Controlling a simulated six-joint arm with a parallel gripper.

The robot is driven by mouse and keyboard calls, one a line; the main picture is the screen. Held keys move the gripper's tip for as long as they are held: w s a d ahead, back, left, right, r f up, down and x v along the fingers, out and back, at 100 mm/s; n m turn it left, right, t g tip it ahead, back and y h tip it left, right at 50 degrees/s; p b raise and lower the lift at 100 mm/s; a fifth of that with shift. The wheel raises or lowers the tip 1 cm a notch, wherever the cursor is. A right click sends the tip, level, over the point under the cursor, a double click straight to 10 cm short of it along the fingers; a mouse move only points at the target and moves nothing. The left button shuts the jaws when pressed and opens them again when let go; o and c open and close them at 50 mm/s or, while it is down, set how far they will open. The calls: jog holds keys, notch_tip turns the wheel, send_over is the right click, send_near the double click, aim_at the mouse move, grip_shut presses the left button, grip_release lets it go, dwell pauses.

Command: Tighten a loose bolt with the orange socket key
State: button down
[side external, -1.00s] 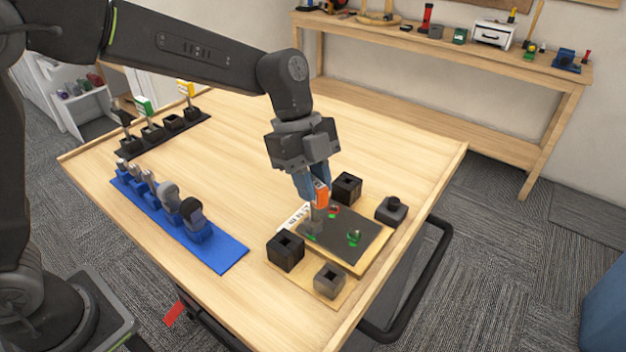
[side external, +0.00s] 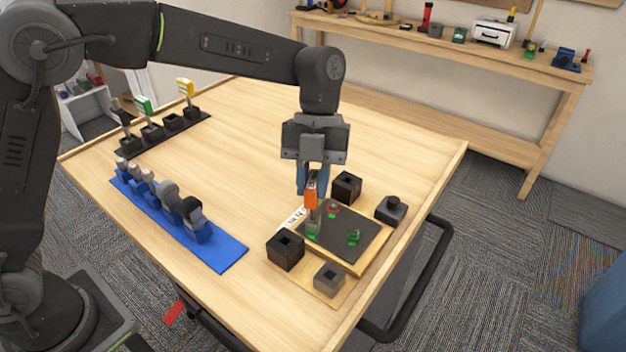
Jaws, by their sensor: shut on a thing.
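My gripper (side external: 309,187) points down over the left part of the bolt board and is shut on the orange socket key (side external: 311,192). The key's grey socket end (side external: 313,220) reaches down to the dark plate (side external: 342,246), over a spot with green marking. I cannot tell whether it sits on a bolt there. A bolt with a red mark (side external: 333,209) stands just right of the key. A bolt with green marks (side external: 353,237) stands further right on the plate.
Black square blocks stand around the plate: one at the back (side external: 346,187), one at front left (side external: 285,250). A grey block (side external: 329,280) is in front, a black knobbed block (side external: 391,210) at right. A blue rack (side external: 222,250) and a dark rack with coloured-handled keys (side external: 160,139) stand left.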

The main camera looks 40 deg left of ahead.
jog(key=shift+r+n, duration=0.1)
jog(key=shift+n, duration=0.5)
jog(key=shift+r, duration=2.2)
